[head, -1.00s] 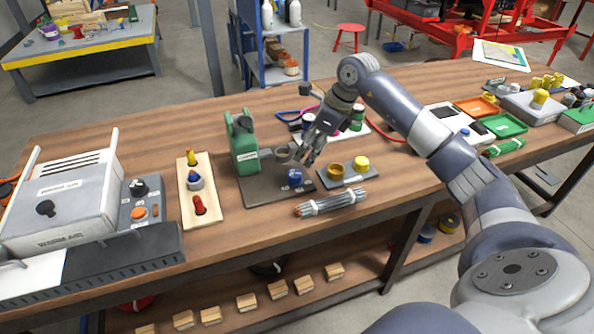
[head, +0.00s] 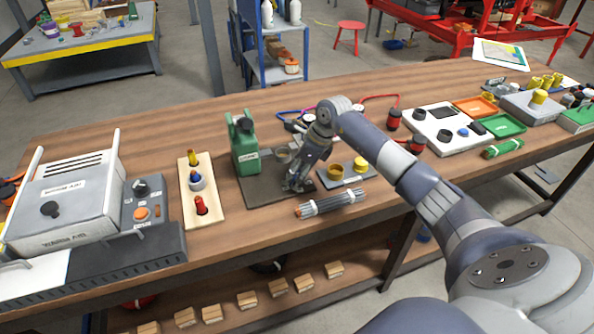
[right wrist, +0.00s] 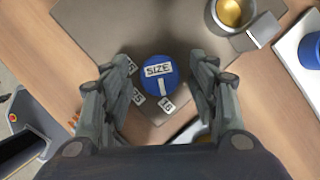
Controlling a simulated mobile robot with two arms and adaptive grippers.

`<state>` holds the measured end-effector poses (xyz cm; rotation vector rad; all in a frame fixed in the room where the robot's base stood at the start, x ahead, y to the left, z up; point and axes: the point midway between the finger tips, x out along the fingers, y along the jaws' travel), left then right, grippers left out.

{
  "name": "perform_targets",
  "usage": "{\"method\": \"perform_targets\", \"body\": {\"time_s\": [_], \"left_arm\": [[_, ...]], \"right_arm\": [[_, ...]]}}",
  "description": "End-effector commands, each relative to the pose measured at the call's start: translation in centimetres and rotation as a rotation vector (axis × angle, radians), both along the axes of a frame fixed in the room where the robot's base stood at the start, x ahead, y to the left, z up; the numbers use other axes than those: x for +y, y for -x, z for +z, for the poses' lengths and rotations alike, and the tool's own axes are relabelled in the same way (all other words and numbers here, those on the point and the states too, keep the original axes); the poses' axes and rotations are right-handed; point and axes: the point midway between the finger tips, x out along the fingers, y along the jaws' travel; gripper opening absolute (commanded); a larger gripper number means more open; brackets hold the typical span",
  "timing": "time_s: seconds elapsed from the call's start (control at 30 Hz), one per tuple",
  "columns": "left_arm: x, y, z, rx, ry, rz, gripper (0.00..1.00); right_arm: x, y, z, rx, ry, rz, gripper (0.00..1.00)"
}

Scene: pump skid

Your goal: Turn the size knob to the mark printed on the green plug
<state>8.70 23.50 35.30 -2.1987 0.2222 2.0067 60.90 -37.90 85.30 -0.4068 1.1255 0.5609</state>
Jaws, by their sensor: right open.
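A blue knob lettered SIZE (right wrist: 160,80) sits on a grey-brown plate, its white line pointing down in the right wrist view. Small white number labels (right wrist: 138,96) stand around it; I cannot read them surely. My right gripper (right wrist: 161,90) is open above the knob, one finger on either side, with visible gaps. In the head view the right gripper (head: 294,186) covers the knob at the plate's (head: 257,192) right part. I cannot make out the green plug or its mark. My left gripper is not in view.
A grey block with yellow parts (head: 348,174) is close on the right. A bundle of rods (head: 331,203) lies in front; a plug board (head: 200,202) is left.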

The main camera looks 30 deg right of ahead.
Motion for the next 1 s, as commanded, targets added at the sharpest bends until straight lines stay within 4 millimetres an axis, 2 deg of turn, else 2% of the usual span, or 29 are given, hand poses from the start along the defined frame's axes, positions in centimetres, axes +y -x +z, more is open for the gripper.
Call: {"method": "perform_targets", "body": {"time_s": [0.1, 0.3, 0.67, 1.0], "left_arm": [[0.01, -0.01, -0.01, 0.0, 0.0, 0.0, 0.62], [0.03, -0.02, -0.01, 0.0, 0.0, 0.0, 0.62], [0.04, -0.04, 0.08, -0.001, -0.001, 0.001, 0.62], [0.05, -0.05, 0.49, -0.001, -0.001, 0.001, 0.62]], "right_arm": [[0.0, 0.01, -0.01, 0.0, 0.0, 0.0, 0.54], [0.01, 0.01, 0.01, 0.0, 0.0, 0.0, 0.1], [0.01, 0.04, 0.02, 0.0, 0.001, -0.029, 0.1], [0.13, 0.14, 0.05, 0.0, 0.002, -0.234, 0.1]]}}
